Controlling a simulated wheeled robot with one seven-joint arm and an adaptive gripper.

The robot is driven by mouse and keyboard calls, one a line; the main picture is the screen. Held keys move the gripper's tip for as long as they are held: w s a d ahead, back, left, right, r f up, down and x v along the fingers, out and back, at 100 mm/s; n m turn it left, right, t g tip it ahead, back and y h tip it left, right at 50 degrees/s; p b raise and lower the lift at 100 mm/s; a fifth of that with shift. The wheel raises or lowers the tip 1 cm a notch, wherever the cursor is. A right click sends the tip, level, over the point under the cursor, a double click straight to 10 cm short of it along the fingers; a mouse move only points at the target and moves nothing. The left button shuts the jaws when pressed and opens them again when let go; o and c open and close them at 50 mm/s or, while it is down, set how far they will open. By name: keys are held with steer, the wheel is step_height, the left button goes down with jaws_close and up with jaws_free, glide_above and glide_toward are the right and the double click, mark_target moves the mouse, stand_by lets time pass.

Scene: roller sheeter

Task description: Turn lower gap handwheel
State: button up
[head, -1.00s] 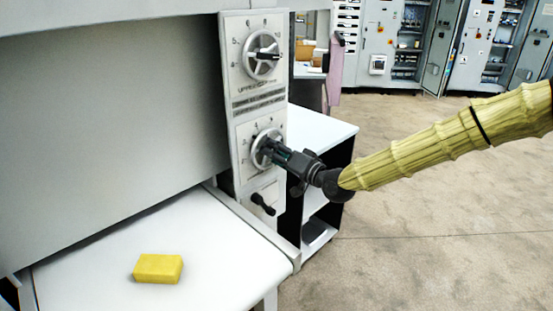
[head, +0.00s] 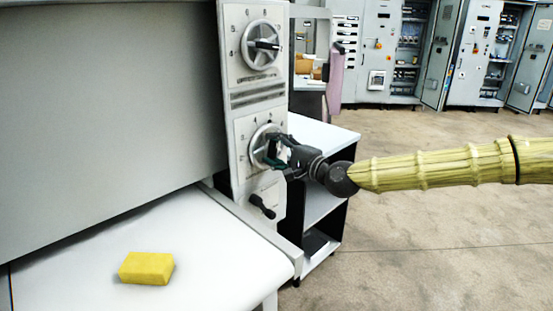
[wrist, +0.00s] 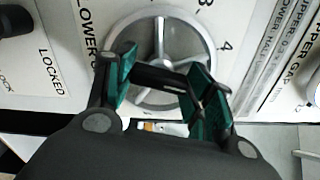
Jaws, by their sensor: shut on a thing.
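The lower gap handwheel (head: 255,147) is a silver spoked wheel on the white panel, with numbers around it. My gripper (head: 275,152) is at its front and hides much of its right side. In the wrist view the wheel (wrist: 160,38) lies behind the fingers. A dark bar-like handle (wrist: 158,78) on it spans between the green-padded fingertips. My gripper (wrist: 163,83) is shut on this handle.
The upper gap handwheel (head: 262,46) sits above on the same panel. A black lock lever (head: 262,206) is below the lower wheel. A yellow block (head: 147,268) lies on the white table. A white shelf unit (head: 323,140) stands behind my gripper.

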steer(key=m+b, duration=0.5)
steer(key=shift+w+d+r+m, duration=0.15)
steer(key=shift+m, duration=0.15)
steer(key=shift+r+m+b, duration=0.2)
steer(key=shift+m+b, duration=1.05)
steer(key=shift+m, duration=0.45)
steer(key=shift+r, duration=0.15)
steer(key=o, duration=1)
steer(key=shift+c, duration=0.2)
steer(key=shift+o, duration=0.2)
steer(key=shift+a+f, duration=0.2)
steer(key=shift+f, duration=0.1)
steer(key=shift+d+f, duration=0.1)
steer(key=shift+d, duration=0.05)
